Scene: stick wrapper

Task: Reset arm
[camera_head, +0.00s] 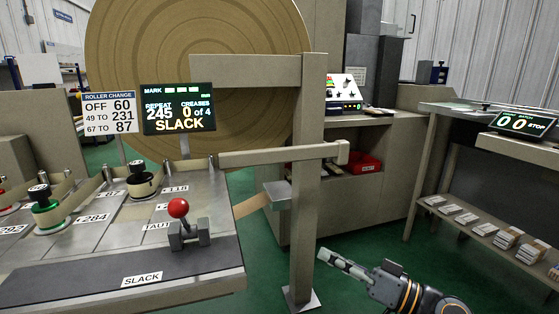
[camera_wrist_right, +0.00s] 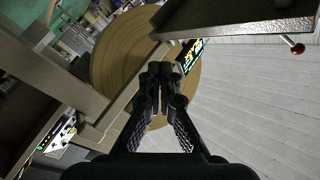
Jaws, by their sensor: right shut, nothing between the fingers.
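My right arm comes in at the lower right of the head view. My left gripper is not in view. A red-ball lever (camera_head: 178,208) stands on the console at the left, apart from my gripper. A display (camera_head: 178,108) reads "REPEAT 245", "CREASES 0 of 4" and "SLACK".
A beige post (camera_head: 305,200) with a horizontal bar (camera_head: 280,154) stands between the console (camera_head: 110,270) and my right arm. A large brown roll (camera_head: 200,50) is behind. A shelf table (camera_head: 480,185) with small packs is at the right. Green floor is open around my arm.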

